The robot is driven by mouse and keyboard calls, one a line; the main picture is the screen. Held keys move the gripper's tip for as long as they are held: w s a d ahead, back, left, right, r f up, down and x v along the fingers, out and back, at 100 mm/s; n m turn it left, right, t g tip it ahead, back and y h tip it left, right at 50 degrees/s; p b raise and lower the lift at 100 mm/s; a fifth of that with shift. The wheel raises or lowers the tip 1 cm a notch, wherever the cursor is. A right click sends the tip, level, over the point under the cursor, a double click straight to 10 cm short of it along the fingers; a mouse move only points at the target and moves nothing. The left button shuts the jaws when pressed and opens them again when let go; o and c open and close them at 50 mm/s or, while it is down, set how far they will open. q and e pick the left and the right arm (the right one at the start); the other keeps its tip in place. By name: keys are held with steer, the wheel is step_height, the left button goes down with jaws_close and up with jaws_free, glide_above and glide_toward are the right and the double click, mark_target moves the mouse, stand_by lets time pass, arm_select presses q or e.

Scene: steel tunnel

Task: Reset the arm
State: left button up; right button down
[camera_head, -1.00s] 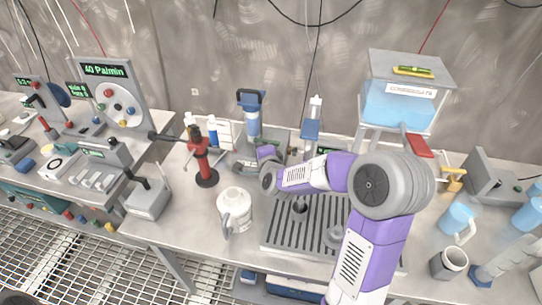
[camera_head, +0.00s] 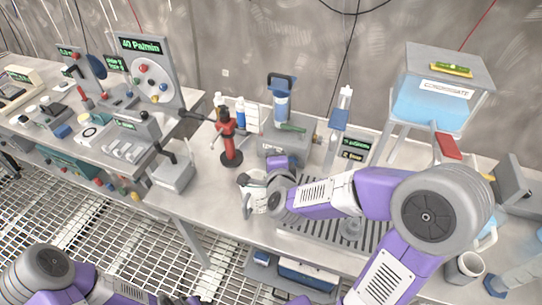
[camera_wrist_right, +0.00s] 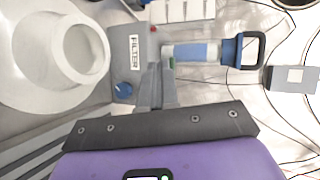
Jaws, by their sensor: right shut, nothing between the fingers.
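My right arm (camera_head: 385,235), purple and grey, reaches in from the lower right over the bench. Its gripper (camera_head: 278,150) is small here and partly hidden by its wrist, close to the grey device behind it. In the wrist view the fingers of my right gripper (camera_wrist_right: 155,85) are together and hold nothing.
A red stand (camera_head: 228,140) is further left. The handled bottle (camera_head: 281,100) stands behind. A blue water tank (camera_head: 430,100) is at the right. Bare benchtop lies left of the jug.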

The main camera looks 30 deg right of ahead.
steer(key=shift+s+a+r, duration=0.25)
steer(key=shift+s+a, duration=0.3)
